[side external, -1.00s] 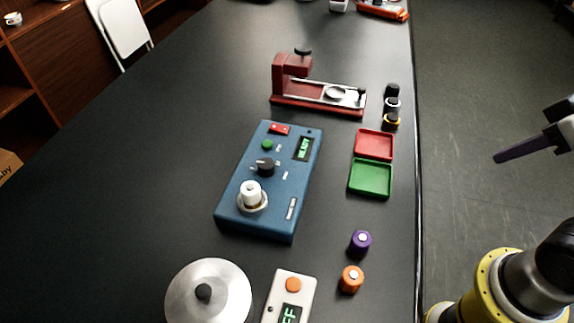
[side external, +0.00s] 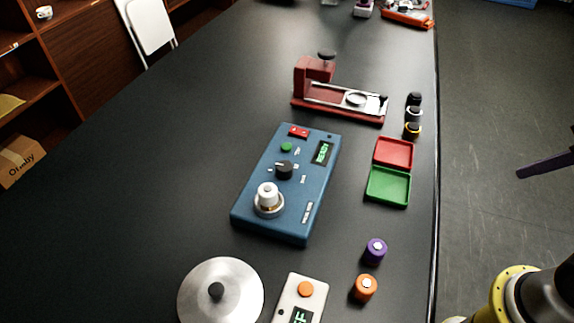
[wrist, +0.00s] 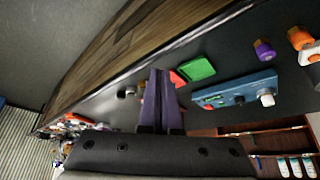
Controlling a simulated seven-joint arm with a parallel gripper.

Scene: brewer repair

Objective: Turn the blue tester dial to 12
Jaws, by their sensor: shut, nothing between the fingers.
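The blue tester (side external: 287,190) lies on the black table, left of centre in the side view. Its black dial (side external: 285,169) sits mid-panel, with a white-topped round part (side external: 267,197) below it. A green-lit display (side external: 322,152), a green button (side external: 286,147) and a red switch (side external: 298,132) are at its far end. The dial's number is too small to read. My gripper (side external: 520,174) is at the right edge, off the table and far from the tester. In the wrist view its purple fingers (wrist: 161,100) are together and empty; the tester (wrist: 236,92) shows to their right.
Red (side external: 394,153) and green (side external: 388,187) trays, several small cylinders, a purple cap (side external: 375,251) and an orange cap (side external: 364,288) lie right of the tester. A dark red press (side external: 335,92) stands behind. A silver lid (side external: 220,290) and a white meter (side external: 302,302) are in front.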

